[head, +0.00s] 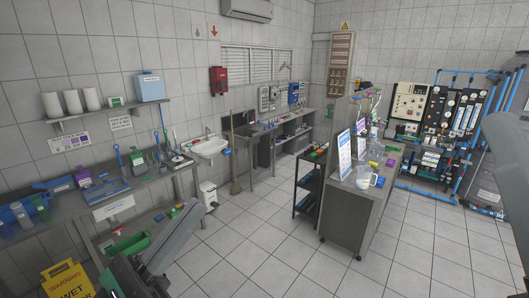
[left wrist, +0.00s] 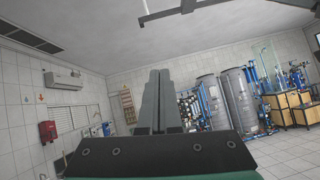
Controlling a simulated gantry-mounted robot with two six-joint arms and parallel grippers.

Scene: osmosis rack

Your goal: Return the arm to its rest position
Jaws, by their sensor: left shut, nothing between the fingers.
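My left gripper (head: 188,220) is low at the left of the head view, in front of the left bench. Its long grey fingers point up and to the right. In the left wrist view the two fingers (left wrist: 156,98) lie side by side, closed and with nothing between them. They point toward the far wall and ceiling and touch nothing that I can see. A smooth grey shape at the right edge of the head view looks like part of my right arm; its gripper does not show.
A metal bench (head: 150,185) with tools and bins runs along the left wall. A yellow wet-floor sign (head: 68,280) stands at bottom left. A workstation (head: 345,225) stands right of centre. The osmosis rack (head: 440,120) is at the back right. The tiled floor (head: 265,245) between is clear.

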